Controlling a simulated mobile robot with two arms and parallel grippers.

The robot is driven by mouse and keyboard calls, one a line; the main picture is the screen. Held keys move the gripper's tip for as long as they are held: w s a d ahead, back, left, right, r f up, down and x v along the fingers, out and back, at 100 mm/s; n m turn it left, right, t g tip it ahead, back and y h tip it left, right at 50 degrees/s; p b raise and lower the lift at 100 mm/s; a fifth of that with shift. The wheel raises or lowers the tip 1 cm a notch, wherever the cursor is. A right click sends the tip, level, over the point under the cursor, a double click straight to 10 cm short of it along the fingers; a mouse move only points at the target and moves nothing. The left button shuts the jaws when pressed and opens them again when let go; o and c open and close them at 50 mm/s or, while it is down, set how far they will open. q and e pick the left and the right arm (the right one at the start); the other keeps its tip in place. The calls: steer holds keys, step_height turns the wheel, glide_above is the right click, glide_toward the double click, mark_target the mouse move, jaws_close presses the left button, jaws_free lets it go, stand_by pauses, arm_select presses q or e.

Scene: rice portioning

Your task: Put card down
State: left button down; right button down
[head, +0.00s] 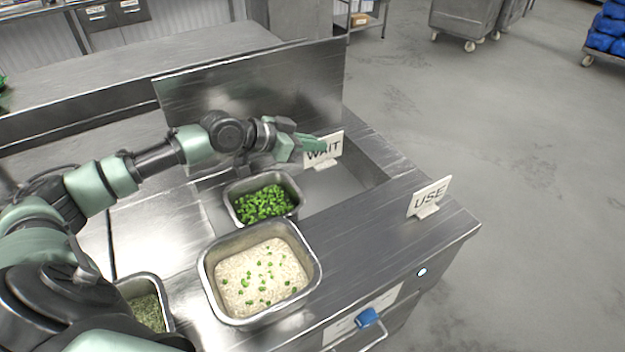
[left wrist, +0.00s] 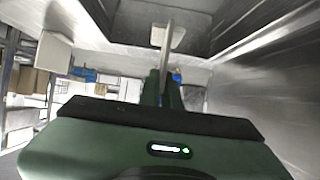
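A white card lettered WAIT (head: 323,151) stands nearly upright, with a small foot at its bottom. My left gripper (head: 312,144) reaches in from the left and is shut on this card near its upper left part. In the left wrist view the card (left wrist: 168,62) is seen edge-on between the fingers, with its pale foot (left wrist: 168,37) beyond them. The card shows over the right part of the counter's recess; I cannot tell whether its foot touches anything. A second white card, lettered USE (head: 430,196), stands on the counter's right side. My right gripper is not in view.
A pan of rice with green bits (head: 209,262) stands at the front, and a pan of green vegetables (head: 228,197) behind it. A herb pan (head: 158,291) is at lower left. A metal upright panel (head: 250,85) rises behind the recess. The counter around the USE card is clear.

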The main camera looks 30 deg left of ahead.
mark_target(315, 164)
arm_select(q)
step_height(315, 164, down, 7)
steer(key=shift+f, duration=0.1)
step_height(315, 164, down, 3)
steer(key=shift+f, duration=0.4)
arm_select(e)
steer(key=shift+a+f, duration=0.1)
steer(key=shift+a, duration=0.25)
arm_select(q)
steer(key=shift+f+b, duration=0.65)
steer(key=shift+b, duration=0.3)
steer(key=c, duration=1.6)
jaws_free()
steer(key=shift+s+d+f, duration=0.1)
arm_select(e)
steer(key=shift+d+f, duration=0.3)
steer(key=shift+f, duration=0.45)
